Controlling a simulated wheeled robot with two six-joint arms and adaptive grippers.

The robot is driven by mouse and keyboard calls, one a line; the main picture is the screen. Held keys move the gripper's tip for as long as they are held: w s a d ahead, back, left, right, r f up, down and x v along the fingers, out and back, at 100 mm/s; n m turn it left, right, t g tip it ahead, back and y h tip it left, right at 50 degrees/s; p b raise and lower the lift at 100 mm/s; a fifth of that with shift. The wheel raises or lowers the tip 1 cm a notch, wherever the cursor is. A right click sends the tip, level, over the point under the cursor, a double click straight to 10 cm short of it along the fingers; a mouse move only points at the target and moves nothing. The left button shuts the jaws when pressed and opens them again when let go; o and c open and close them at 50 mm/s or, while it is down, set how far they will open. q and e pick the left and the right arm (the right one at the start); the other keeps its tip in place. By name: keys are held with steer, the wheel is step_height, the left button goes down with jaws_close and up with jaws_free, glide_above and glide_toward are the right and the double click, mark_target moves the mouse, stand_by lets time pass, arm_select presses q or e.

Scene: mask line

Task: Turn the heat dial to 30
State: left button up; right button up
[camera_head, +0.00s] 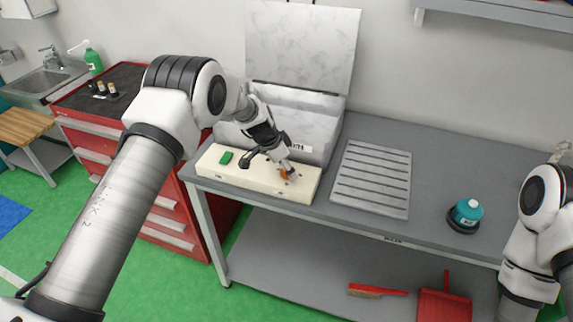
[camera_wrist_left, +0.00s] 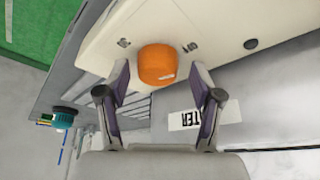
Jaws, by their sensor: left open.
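The orange heat dial (camera_head: 284,175) sits on the cream front panel (camera_head: 228,175) of the machine on the bench. In the left wrist view the dial (camera_wrist_left: 157,62) shows with a small pale mark near its lower edge. My left gripper (camera_wrist_left: 158,77) is open, with one finger on each side of the dial. I cannot tell whether the fingers touch it. In the head view the gripper partly hides the dial. My right gripper is out of view.
A green switch (camera_head: 226,158) is left on the panel. The raised lid (camera_head: 305,45) stands behind. A red drawer cabinet (camera_head: 165,210) stands left.

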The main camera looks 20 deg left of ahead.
arm_select(q)
steer(key=shift+s+r, duration=0.15)
steer(key=shift+s, duration=0.1)
steer(key=c, duration=1.2)
steer(key=shift+o, duration=0.2)
